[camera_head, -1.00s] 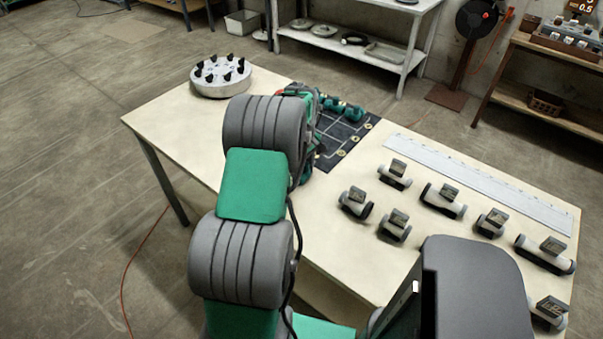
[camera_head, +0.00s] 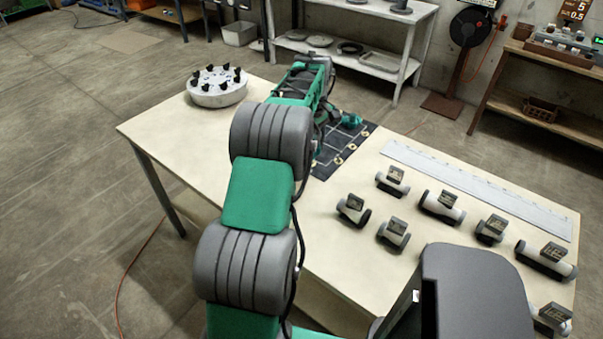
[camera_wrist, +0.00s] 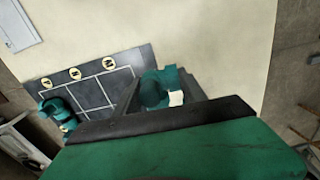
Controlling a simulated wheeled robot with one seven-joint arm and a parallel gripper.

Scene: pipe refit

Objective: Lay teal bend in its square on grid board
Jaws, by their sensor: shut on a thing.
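The teal bend (camera_wrist: 153,92) is in my gripper (camera_wrist: 160,88) in the wrist view, between the two dark fingers, with a small white patch on its side. The dark grid board (camera_wrist: 88,97) has white lines and round yellow tags along one edge; the held bend is at its right end in the wrist view. I cannot tell whether the bend touches the board. Other teal parts (camera_wrist: 58,112) sit at the board's left end. In the head view the board (camera_head: 328,162) shows past my arm, with a teal part (camera_head: 351,120) at its far corner. My gripper is mostly hidden there.
Several grey pipe pieces with tags (camera_head: 441,204) stand on the right of the table (camera_head: 405,165). A long pale ruler-like strip (camera_head: 475,188) lies behind them. A round grey block with black knobs (camera_head: 217,87) stands at the far left. The table's left middle is clear.

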